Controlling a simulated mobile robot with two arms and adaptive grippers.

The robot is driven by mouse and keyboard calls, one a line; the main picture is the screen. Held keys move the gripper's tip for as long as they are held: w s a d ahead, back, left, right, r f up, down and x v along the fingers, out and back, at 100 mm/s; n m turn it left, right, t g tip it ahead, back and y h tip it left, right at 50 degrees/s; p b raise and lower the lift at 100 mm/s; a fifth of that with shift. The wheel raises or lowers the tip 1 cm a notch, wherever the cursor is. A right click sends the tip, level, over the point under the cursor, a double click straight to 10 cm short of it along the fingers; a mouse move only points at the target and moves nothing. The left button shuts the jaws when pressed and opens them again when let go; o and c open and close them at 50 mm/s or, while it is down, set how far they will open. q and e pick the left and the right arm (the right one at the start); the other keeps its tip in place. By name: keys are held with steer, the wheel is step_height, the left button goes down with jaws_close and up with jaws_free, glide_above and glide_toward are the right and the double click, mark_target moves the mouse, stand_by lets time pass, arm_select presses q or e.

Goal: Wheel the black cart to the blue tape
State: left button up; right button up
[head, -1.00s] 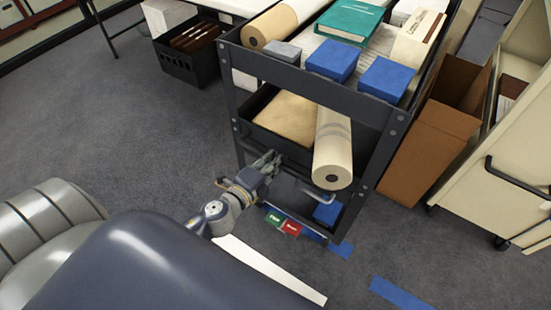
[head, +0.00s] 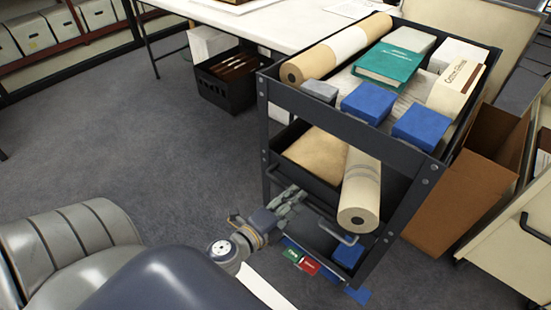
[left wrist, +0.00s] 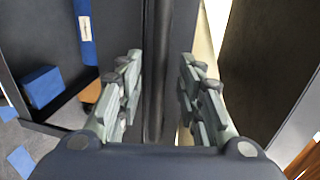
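The black cart (head: 345,122) stands right of centre in the head view, loaded on its top and lower shelves. Blue tape (head: 358,295) shows on the floor by the cart's near lower corner; a blue patch also shows on the floor in the left wrist view (left wrist: 20,160). My left gripper (head: 297,197) is at the cart's near side, below the middle shelf. In the left wrist view its fingers (left wrist: 159,62) are apart, with a dark upright bar of the cart between them; I see no clear contact. My right gripper is not in view.
A brown box (head: 470,190) and a cream wheeled cabinet (head: 510,240) stand close on the cart's right. A white table (head: 235,22) and a black crate (head: 232,82) are behind it. Open carpet (head: 120,135) lies to the left.

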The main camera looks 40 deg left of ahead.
arm_select(q)
steer(key=v, duration=0.8)
steer(key=shift+r, duration=0.1)
stand_by(0.3)
